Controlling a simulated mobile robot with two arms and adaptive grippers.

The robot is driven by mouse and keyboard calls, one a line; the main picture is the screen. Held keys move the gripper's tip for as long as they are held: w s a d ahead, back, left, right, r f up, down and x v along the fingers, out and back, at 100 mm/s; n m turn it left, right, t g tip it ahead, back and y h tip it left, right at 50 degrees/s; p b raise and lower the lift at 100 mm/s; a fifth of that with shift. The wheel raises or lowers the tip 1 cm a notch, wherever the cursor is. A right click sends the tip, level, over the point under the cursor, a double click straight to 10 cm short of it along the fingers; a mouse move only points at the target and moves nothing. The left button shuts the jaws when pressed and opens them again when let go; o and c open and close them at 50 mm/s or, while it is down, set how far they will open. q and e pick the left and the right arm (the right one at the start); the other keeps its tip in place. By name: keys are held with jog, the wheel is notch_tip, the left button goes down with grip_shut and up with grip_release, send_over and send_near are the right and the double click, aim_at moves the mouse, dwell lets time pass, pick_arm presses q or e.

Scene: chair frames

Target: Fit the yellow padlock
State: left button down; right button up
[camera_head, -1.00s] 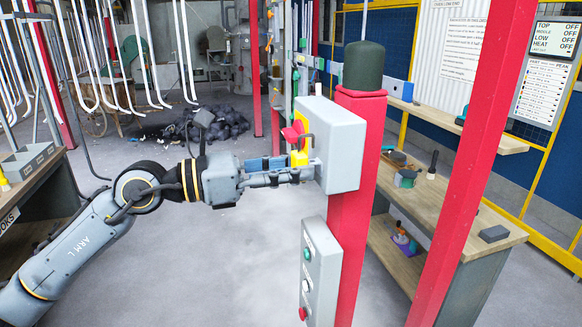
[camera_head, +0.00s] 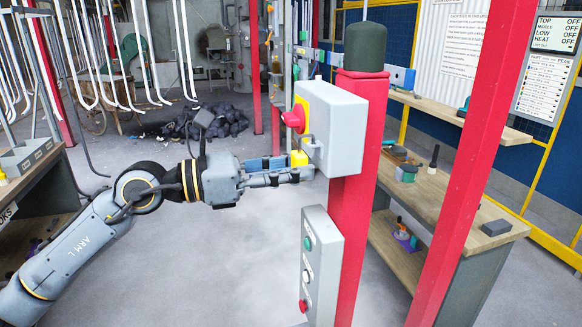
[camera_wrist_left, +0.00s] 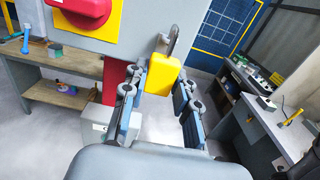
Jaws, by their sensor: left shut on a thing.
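The yellow padlock (camera_head: 298,158) is in my left gripper (camera_head: 302,173), at the lower left of a grey switch box (camera_head: 340,135) on a red post. In the left wrist view the padlock (camera_wrist_left: 163,77) sits between the fingertips of the gripper (camera_wrist_left: 158,84). Its grey shackle (camera_wrist_left: 173,42) points up beside the box. I cannot tell whether the shackle passes through anything. The red switch handle (camera_head: 294,119) is above the padlock, on a yellow plate (camera_wrist_left: 112,22). My right gripper is not in view.
A grey button panel (camera_head: 319,265) is on the post below the box. A second red post (camera_head: 465,150) stands to the right, near a wooden workbench (camera_head: 455,225) with small items. Another bench (camera_head: 40,195) is at the left. The floor (camera_head: 230,260) between is clear.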

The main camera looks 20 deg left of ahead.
pick_arm(q)
jog(key=shift+f+b, duration=0.35)
jog(key=shift+f, duration=0.1)
jog(key=c, duration=1)
grip_release()
jog(key=shift+o, duration=0.2)
jog(key=shift+c, duration=0.4)
jog(key=b+v, duration=0.9)
jog(key=shift+b, duration=0.3)
